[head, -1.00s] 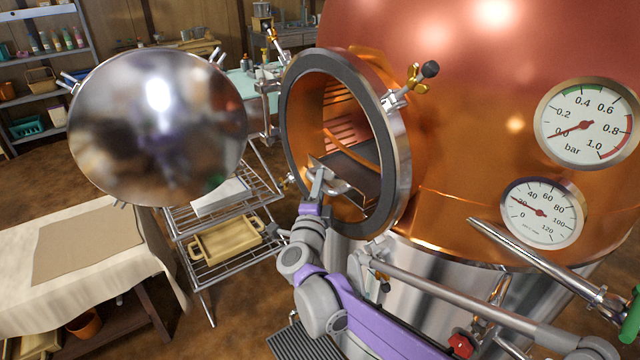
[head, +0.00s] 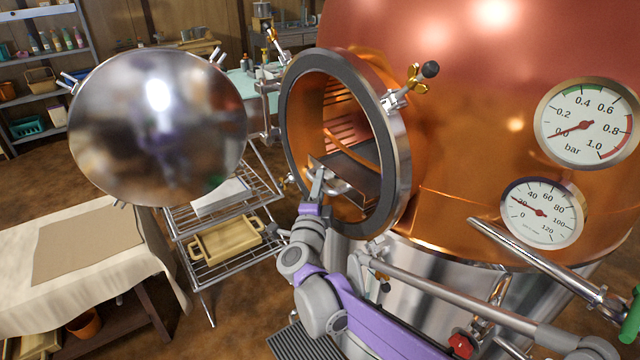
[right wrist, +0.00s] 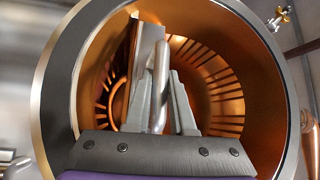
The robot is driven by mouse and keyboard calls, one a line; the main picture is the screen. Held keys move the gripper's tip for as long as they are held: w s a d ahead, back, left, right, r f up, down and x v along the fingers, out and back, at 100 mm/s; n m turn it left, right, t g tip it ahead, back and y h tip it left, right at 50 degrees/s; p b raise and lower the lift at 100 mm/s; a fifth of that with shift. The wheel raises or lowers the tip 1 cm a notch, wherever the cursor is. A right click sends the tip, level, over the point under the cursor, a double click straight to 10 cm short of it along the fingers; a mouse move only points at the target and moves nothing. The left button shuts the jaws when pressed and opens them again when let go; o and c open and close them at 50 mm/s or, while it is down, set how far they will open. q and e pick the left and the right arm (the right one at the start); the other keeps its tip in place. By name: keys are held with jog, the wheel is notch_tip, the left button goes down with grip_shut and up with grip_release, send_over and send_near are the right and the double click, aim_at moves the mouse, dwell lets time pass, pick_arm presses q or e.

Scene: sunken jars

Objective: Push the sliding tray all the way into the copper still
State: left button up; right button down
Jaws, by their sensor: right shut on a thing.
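The copper still (head: 470,120) has its round port open, with a dark gasket ring around it. The sliding tray (head: 360,163) is dark and sits inside the port, its front end near the opening. My right gripper (head: 318,178) is at the mouth of the port, at the tray's front. In the right wrist view, my right gripper (right wrist: 160,105) has its two grey fingers on either side of the tray's metal bar handle (right wrist: 160,65), shut on it. The tray's pale front plate (right wrist: 145,50) stands beyond the fingers. The tray's far end is hidden. My left gripper is not in view.
The round polished door (head: 155,125) is swung open to the left. A wire rack (head: 220,225) with a wooden tray stands below it. Clamp bolts with wing nuts (head: 415,80) stick out around the port rim. A cloth-covered table (head: 100,290) is at lower left.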

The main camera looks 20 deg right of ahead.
aim_at(335, 179)
jog(key=shift+d, duration=0.1)
jog(key=d, duration=0.1)
jog(key=w+d, duration=0.1)
jog(key=d, duration=0.2)
jog(key=shift+w+d, duration=0.1)
jog(key=shift+w, duration=0.15)
jog(key=c, duration=0.8)
grip_release()
jog(key=shift+o, duration=0.2)
jog(key=shift+s, duration=0.1)
jog(key=v, duration=1)
jog(key=shift+s+a, duration=0.25)
jog(key=shift+s, duration=0.05)
